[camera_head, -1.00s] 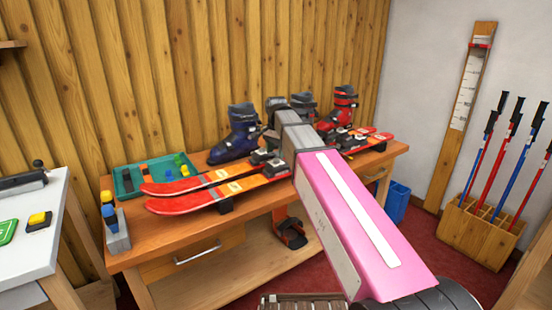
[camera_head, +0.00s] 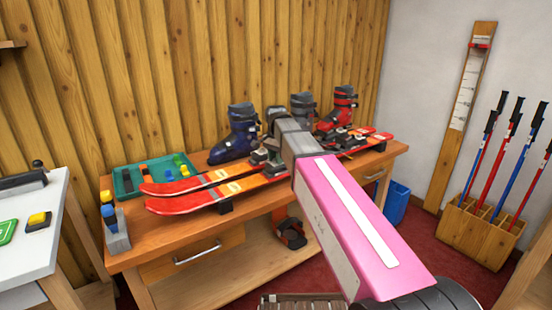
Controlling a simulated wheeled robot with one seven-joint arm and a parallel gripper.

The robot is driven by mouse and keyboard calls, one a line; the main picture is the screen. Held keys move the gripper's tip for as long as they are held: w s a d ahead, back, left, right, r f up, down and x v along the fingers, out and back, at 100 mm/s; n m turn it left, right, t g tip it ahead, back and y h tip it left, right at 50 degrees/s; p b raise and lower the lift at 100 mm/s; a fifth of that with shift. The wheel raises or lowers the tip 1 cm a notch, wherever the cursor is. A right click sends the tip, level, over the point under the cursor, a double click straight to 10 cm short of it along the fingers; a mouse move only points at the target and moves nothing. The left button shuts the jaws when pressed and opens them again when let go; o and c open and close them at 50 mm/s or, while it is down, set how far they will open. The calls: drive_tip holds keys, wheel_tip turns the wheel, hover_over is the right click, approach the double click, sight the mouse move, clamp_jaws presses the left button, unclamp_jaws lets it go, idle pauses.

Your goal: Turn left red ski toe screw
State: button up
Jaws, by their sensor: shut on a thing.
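Two red-and-orange skis lie side by side on the wooden bench: the near ski (camera_head: 190,203) and the far ski (camera_head: 178,186). Their tips point left. A dark toe binding (camera_head: 260,156) sits on the skis near my gripper. My gripper (camera_head: 273,142) points down over this binding area, shut on a dark green thing that looks like a tool handle. The lower end of that thing is too small to make out. The toe screws cannot be made out, nor whether the tool touches one.
A blue boot (camera_head: 235,135) stands close behind the skis, with a grey boot (camera_head: 302,108) and a red boot (camera_head: 340,108) to the right. A teal tray (camera_head: 128,181) of small parts and a grey holder (camera_head: 118,232) with blue-topped items are at the bench's left.

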drive_tip(key=n, duration=1.1)
drive_tip(key=shift+n, duration=0.4)
idle(0.6)
drive_tip(key=o, duration=0.9)
drive_tip(key=shift+o, duration=0.2)
drive_tip(key=shift+r, duration=0.15)
wheel_tip(320, 180, up, 11)
drive_tip(key=shift+f, duration=0.2)
